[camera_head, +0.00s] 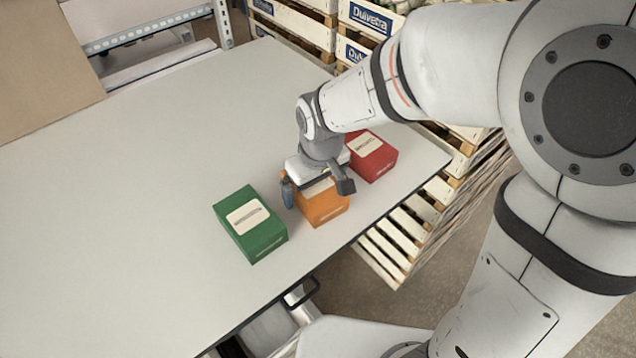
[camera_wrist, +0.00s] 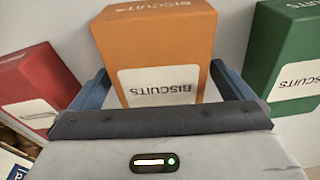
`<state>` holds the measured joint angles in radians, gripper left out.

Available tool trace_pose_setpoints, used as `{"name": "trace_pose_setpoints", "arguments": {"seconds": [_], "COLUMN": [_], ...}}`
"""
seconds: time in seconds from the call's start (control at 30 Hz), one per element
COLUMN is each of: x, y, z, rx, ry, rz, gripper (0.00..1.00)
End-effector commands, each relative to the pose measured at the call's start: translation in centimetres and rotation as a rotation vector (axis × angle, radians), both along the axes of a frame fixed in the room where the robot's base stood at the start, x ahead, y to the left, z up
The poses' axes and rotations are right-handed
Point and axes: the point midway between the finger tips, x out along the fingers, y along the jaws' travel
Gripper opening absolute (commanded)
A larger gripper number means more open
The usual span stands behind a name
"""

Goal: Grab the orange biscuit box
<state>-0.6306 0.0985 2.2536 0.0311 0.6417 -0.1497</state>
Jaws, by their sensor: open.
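The orange biscuit box (camera_head: 322,208) stands on the grey table between a green box and a red box. In the wrist view the orange box (camera_wrist: 160,50) fills the space ahead of my gripper, with its white label partly hidden by the gripper body. My gripper (camera_head: 317,190) is over the orange box, with one finger on each side of it. In the wrist view my gripper (camera_wrist: 160,95) is open, its two blue-grey fingers left and right of the box. I cannot tell whether either finger touches it.
The green biscuit box (camera_head: 251,224) stands close on the left and the red box (camera_head: 371,157) close on the right. The table (camera_head: 110,220) is clear to the left. Wooden crates (camera_head: 300,25) stand behind and beyond the table's right edge.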

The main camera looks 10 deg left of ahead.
Motion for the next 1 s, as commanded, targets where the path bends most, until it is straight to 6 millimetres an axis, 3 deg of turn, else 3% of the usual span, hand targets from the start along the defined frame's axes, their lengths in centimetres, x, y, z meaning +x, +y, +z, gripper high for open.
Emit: {"name": "trace_pose_setpoints", "arguments": {"seconds": [0.3, 0.9, 1.0], "x": [0.05, 0.01, 0.03], "y": [0.1, 0.14, 0.16], "z": [-0.52, -0.5, -0.47], "rx": [0.001, 0.001, 0.001], "ry": [-0.002, -0.002, -0.002], "rz": [0.001, 0.002, 0.002], "gripper": [0.99, 0.5, 0.48]}}
